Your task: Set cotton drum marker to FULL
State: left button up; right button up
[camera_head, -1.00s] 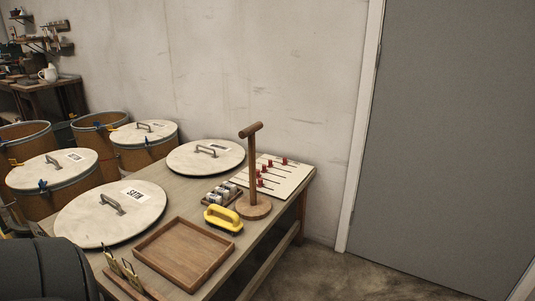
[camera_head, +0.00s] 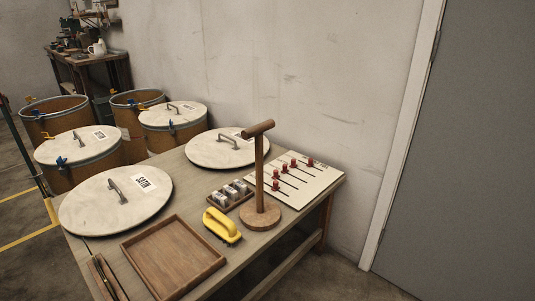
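A white marker board (camera_head: 315,184) lies on the far right part of the table, with several dark slots. Several red markers stand in the slots; the nearest red marker (camera_head: 276,186) is at the left ends, and another red marker (camera_head: 310,162) sits farther back. The board's lettering is too small to read, so I cannot tell which marker is for cotton. A wooden post stand is in front of the board's left part and hides some of it. Neither of my grippers is in view.
The table (camera_head: 262,246) also holds the wooden stand (camera_head: 260,214), a yellow-handled brush (camera_head: 222,224), a tray (camera_head: 173,258), a small divided box (camera_head: 232,194) and two round lids, one labelled SATIN (camera_head: 115,200). Drums (camera_head: 82,168) stand to the left; a grey door (camera_head: 475,150) is at right.

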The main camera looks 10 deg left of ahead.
aim_at(310, 159)
jog(key=i+l+u, duration=0.15)
jog(key=u, duration=0.25)
jog(key=i+l+u, duration=0.1)
jog(key=l+u, duration=0.25)
jog(key=i+l+u, duration=0.1)
jog(key=l+u, duration=0.3)
